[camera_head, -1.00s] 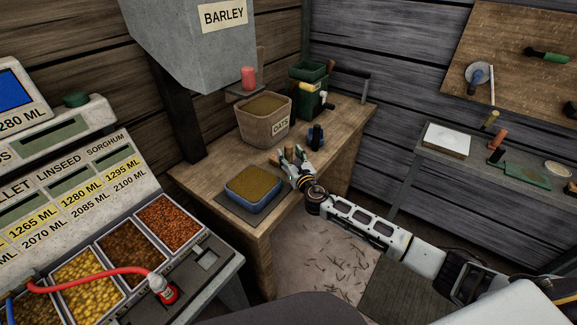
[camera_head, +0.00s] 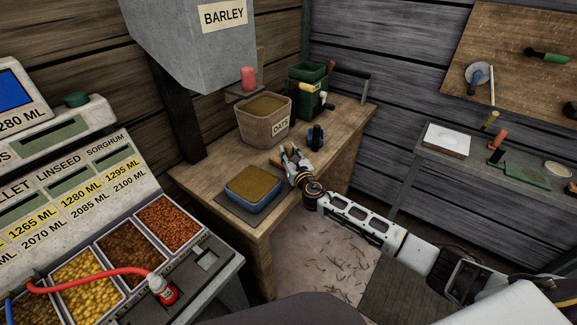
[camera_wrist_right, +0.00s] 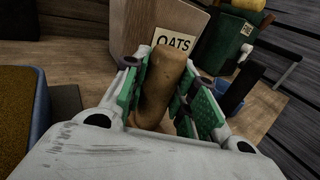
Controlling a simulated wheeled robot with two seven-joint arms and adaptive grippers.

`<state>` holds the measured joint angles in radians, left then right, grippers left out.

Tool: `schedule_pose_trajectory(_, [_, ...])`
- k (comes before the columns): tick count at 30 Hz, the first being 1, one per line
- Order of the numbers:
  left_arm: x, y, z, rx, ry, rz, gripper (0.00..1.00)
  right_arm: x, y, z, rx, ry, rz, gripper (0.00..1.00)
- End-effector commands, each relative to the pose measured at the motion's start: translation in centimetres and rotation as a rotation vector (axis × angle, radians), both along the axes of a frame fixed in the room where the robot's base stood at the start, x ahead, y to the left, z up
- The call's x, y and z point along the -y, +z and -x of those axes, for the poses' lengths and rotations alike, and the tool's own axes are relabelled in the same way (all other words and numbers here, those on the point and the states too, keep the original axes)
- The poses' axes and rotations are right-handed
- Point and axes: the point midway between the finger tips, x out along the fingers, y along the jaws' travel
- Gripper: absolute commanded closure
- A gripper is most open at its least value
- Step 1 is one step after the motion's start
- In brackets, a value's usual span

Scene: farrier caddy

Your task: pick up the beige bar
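The beige bar (camera_wrist_right: 160,88) is a tan, rounded bar standing between the green-padded fingers in the right wrist view, its top pointing toward the oats bin. My right gripper (camera_head: 292,157) is over the wooden table, behind and right of the blue tray. The bar's lower end is hidden by the gripper body. In the head view the bar is small and mostly covered by the fingers. My left gripper is not in view.
The oats bin (camera_head: 264,119) stands just behind the gripper. A blue grain-filled tray (camera_head: 253,205) is in front left. A dark blue object (camera_head: 315,137) and a green machine (camera_head: 308,88) stand behind right. The table's right edge is close by.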

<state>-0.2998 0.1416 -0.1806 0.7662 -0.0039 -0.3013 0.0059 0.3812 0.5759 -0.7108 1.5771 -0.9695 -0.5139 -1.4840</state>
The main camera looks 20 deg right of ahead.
Motion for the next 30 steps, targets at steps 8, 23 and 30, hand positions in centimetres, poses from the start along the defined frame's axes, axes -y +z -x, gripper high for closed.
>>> schedule_pose_trajectory(8, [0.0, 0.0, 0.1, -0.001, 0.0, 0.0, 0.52, 0.0, 0.1, 0.0, 0.002, 0.0, 0.0, 1.0])
schedule_pose_trajectory(23, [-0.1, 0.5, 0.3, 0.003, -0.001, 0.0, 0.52, 0.0, 1.9, 0.0, 0.003, 0.001, 0.0, 1.0])
schedule_pose_trajectory(30, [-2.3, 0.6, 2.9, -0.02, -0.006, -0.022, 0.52, 0.0, 5.3, -0.1, 0.005, 0.0, 0.001, 1.0])
